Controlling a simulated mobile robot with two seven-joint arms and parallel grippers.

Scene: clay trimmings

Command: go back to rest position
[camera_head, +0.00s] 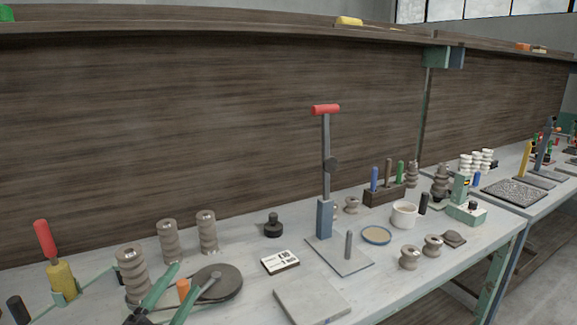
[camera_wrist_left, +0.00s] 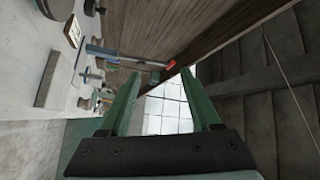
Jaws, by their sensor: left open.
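My left gripper (camera_head: 195,275) shows its two green fingers at the lower left of the head view, spread apart with nothing held. My right gripper is in neither view.
The workbench (camera_head: 225,312) carries ribbed cylinders (camera_head: 131,272), a yellow tool with red handle (camera_head: 60,275), a lever press (camera_head: 326,215), a label card (camera_head: 280,262), a grey slab (camera_head: 311,301) and a white cup (camera_head: 404,215). A wooden back panel (camera_head: 200,120) stands behind.

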